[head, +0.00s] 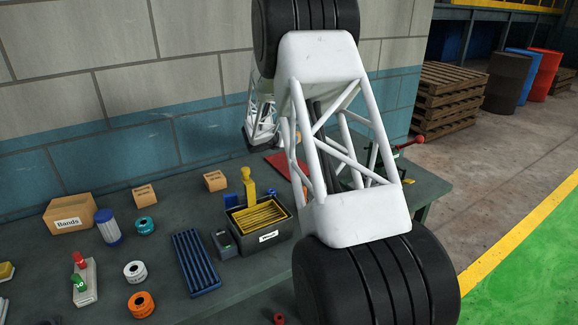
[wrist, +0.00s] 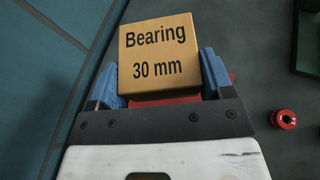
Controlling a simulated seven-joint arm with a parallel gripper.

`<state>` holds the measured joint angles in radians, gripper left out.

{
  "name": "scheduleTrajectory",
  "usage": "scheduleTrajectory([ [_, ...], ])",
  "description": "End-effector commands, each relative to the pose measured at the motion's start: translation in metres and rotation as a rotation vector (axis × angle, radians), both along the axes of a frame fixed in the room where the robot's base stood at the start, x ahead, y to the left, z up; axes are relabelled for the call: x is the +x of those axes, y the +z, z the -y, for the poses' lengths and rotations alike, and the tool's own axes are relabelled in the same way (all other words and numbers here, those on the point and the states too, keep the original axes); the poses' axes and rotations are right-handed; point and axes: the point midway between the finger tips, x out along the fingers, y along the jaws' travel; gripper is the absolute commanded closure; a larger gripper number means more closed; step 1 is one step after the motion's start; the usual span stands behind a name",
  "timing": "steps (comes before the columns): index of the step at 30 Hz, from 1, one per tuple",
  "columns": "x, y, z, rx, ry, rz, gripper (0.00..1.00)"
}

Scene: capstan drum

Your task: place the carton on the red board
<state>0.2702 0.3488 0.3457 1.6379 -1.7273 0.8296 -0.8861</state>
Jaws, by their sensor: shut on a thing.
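The carton (wrist: 157,50), an orange-tan box marked "Bearing 30 mm", is between the two blue fingers of my gripper (wrist: 160,80) in the wrist view. The gripper is shut on it. The red board (wrist: 166,98) shows below the carton and beside the right finger, mostly covered by them. In the head view a part of the red board (head: 282,164) shows on the bench, left of my arm. My arm hides most of the gripper and carton there. I cannot tell whether the carton touches the board.
On the bench are a dark bin (head: 262,222) with yellow strips, a blue tray (head: 196,263), a "Bands" box (head: 70,213), two small cartons (head: 144,195) and several rolls. A small red part (wrist: 285,119) lies right of the gripper. A wall stands behind the bench.

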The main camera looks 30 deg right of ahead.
Motion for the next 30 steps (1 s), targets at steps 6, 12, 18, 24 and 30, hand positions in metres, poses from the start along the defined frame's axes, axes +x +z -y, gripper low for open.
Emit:
scheduleTrajectory([
  [6,0.000,-0.001,0.000,0.000,0.001,0.002,0.52],
  [12,0.000,-0.003,0.000,0.000,0.000,0.001,0.52],
  [18,0.000,-0.019,0.000,0.001,0.000,0.000,0.52],
  [24,0.000,-0.047,0.000,0.001,0.000,0.000,0.52],
  [30,0.000,-0.063,0.000,0.000,0.000,0.001,0.52],
])
